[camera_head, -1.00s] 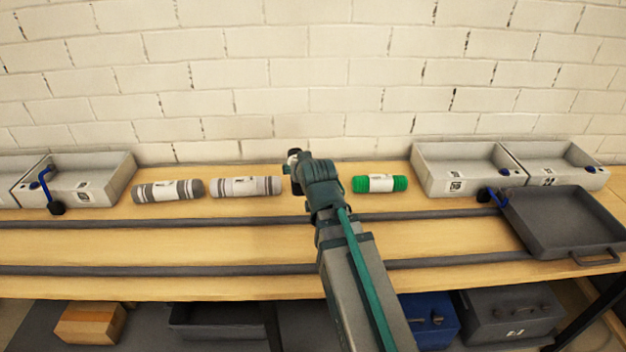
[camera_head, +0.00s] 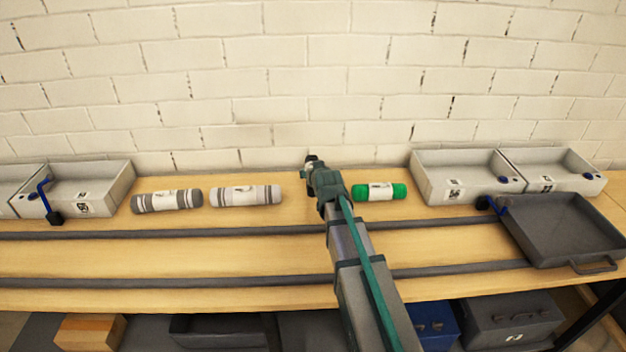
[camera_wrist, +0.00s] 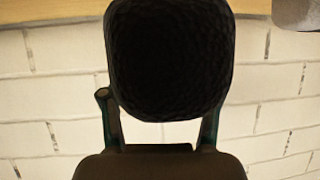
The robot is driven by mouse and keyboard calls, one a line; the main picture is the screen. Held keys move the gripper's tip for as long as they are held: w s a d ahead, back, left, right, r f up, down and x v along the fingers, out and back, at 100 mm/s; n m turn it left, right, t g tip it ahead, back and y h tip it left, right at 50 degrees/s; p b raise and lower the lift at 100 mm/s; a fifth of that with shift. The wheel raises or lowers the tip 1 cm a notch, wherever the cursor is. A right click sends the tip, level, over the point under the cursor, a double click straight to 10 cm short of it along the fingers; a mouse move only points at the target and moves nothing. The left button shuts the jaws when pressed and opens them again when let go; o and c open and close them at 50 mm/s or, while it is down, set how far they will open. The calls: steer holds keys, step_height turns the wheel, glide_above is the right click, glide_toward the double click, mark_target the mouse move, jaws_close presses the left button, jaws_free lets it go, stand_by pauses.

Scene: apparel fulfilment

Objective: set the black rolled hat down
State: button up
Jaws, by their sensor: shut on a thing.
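The black rolled hat (camera_wrist: 168,58) fills the upper middle of the wrist view, its dark knitted end facing the camera. My gripper (camera_wrist: 160,118) is shut on it, with one finger on each side. In the head view my gripper (camera_head: 314,168) is over the back part of the table, between the white-grey roll and the green roll. The hat is mostly hidden behind my arm there. I cannot tell whether the hat touches the table.
A grey striped roll (camera_head: 167,201) and a white-grey roll (camera_head: 245,196) lie left; a green roll (camera_head: 385,192) lies close right. Grey bins (camera_head: 100,188) (camera_head: 440,190) stand at both sides. A dark tray (camera_head: 565,232) sits at right. Two rails (camera_head: 200,233) run along the table.

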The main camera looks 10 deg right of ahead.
steer(key=shift+w+f, duration=0.55)
steer(key=shift+f, duration=0.05)
steer(key=f, duration=0.1)
steer(key=f+p, duration=0.1)
steer(key=shift+w+f, duration=0.2)
steer(key=shift+f, duration=0.6)
steer(key=shift+f, duration=0.2)
steer(key=o, duration=1.2)
steer(key=shift+r, duration=0.2)
steer(key=b+v, duration=0.1)
steer(key=v, duration=1.1)
steer(key=shift+b, duration=0.35)
